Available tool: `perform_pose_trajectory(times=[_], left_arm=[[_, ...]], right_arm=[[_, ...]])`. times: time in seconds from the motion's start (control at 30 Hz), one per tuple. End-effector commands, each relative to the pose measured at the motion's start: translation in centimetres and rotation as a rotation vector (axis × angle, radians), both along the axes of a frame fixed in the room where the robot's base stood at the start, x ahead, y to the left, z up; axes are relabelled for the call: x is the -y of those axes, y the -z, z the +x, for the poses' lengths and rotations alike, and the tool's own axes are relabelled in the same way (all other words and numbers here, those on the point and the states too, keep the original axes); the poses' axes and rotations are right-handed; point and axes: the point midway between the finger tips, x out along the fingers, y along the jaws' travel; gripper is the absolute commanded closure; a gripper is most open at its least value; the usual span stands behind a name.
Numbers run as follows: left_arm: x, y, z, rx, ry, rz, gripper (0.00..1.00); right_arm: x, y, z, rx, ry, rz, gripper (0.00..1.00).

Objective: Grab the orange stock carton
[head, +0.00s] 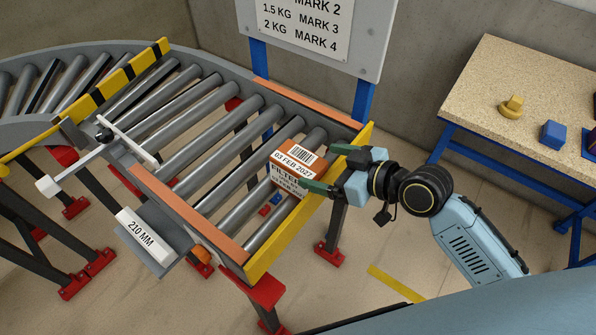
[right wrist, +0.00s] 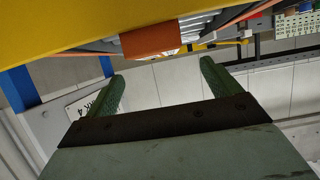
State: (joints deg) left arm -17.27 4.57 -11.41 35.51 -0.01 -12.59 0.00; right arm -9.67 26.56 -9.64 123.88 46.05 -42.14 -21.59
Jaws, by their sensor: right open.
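The orange stock carton (head: 287,180) sits on the rollers at the conveyor's yellow end stop. White labels with a barcode, a date and the word FILTER cover much of its top and side. My right gripper (head: 325,168) is open, with its green fingers pointing left at the carton from the outer side of the end stop. In the head view its fingertips overlap the carton's right side; I cannot tell whether they touch it. In the right wrist view, the carton (right wrist: 150,40) shows orange beyond the two spread fingers (right wrist: 162,83). My left gripper is not in view.
The yellow end stop (head: 318,203) edges the roller conveyor (head: 215,115). A white lever (head: 75,172) and a 210 MM sign (head: 140,228) stand at its near side. A speckled table (head: 500,65) at right holds a yellow piece (head: 511,107) and a blue block (head: 553,135).

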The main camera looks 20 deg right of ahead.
Motion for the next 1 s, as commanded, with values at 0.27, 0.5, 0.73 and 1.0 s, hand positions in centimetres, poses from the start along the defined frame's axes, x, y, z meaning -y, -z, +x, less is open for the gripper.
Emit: perform_pose_trajectory(times=[0.27, 0.5, 0.73, 1.0], left_arm=[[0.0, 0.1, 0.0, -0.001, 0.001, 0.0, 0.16], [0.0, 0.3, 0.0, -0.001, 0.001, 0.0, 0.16], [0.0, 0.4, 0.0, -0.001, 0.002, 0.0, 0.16], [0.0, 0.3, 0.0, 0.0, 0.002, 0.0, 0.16]], right_arm=[[-1.8, 1.2, 2.3, 0.0, 0.0, 0.0, 0.11], [-3.2, 2.6, 4.5, -0.001, 0.001, 0.003, 0.11], [-4.3, 3.4, 6.1, 0.001, 0.0, -0.002, 0.11], [-4.3, 3.5, 6.1, 0.001, 0.0, -0.002, 0.19]])
